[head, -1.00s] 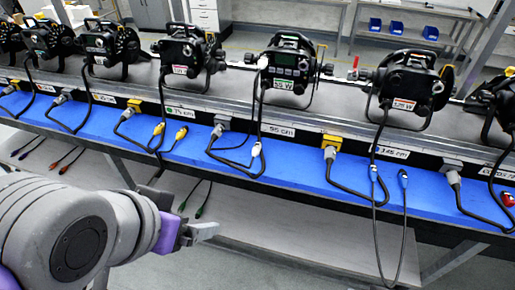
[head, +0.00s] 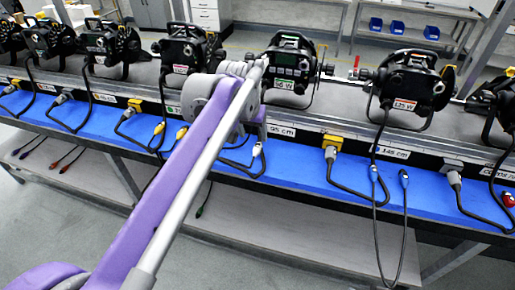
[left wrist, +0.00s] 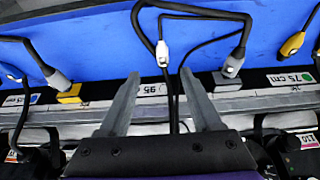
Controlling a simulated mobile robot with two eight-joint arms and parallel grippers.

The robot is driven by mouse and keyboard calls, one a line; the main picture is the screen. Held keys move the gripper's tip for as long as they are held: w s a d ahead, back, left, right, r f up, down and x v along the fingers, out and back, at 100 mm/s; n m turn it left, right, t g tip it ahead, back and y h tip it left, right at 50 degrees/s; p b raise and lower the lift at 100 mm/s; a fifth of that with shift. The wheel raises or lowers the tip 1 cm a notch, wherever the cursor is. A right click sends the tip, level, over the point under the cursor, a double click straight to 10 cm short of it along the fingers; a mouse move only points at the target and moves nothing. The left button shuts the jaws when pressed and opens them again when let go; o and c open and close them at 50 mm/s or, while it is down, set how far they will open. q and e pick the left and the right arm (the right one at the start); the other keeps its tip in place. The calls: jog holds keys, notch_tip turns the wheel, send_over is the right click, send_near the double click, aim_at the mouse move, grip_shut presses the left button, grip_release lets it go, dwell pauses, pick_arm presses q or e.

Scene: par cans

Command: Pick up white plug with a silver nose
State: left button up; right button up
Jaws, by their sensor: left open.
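My right gripper is not in view.
A grey connector (left wrist: 231,68) sits in the rail near the plug, and a yellow connector (head: 332,144) is further right. Black fixtures (head: 292,68) line the rail. Looping cables hang over the blue shelf (head: 300,178).

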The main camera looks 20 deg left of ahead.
aim_at(257, 146)
pick_arm(q)
jog(key=x, duration=0.8)
jog(key=w+x, duration=0.1)
jog(key=x, duration=0.1)
jog(key=shift+w+a+f, duration=0.15)
jog(key=shift+a, duration=0.05)
grip_shut()
